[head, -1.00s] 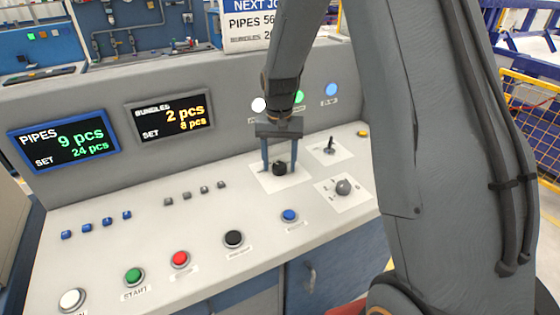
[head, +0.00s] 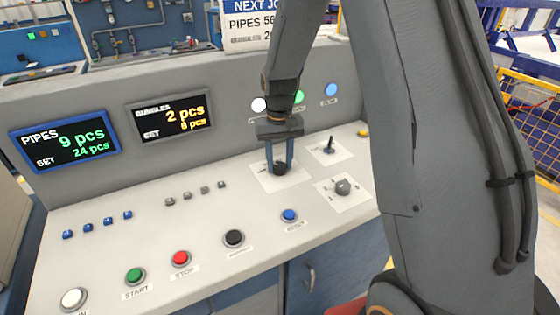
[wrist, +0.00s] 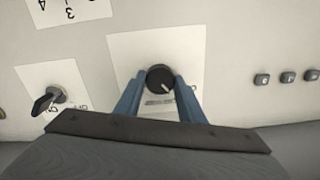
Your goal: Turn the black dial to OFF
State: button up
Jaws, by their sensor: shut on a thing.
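The black dial (head: 279,168) sits on a white label plate (head: 262,181) on the sloped console. In the wrist view the dial (wrist: 160,78) is round, with a white pointer line toward its lower right. My gripper (head: 280,165) points down over the dial, and its two blue fingers are shut on the dial's sides. In the wrist view my gripper (wrist: 160,88) has one finger at each side of the dial. The lettering on the plate is partly hidden and too small to read.
A black lever switch (head: 329,147) stands right of the dial, and a grey selector knob (head: 343,187) lies to its lower right. Small grey buttons (head: 187,195) are to the left. A blue button (head: 289,215) is in front. The console's back panel (head: 230,105) rises behind.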

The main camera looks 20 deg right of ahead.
aim_at(279, 165)
jog(key=shift+w+n, duration=0.1)
jog(key=shift+n, duration=2.2)
jog(key=shift+r, duration=0.1)
jog(key=o, duration=1)
jog(key=shift+o, duration=0.2)
notch_tip(279, 165, up, 8)
jog(key=shift+f+b, duration=0.15)
jog(key=shift+b, duration=0.7)
jog(key=s+f+m, duration=0.1)
jog(key=s, duration=0.6)
jog(key=s+f+m+t, duration=0.1)
jog(key=s, duration=0.6)
jog(key=s+m, duration=0.2)
jog(key=s, duration=0.5)
jog(key=shift+s+f, duration=0.25)
jog(key=shift+f, duration=0.15)
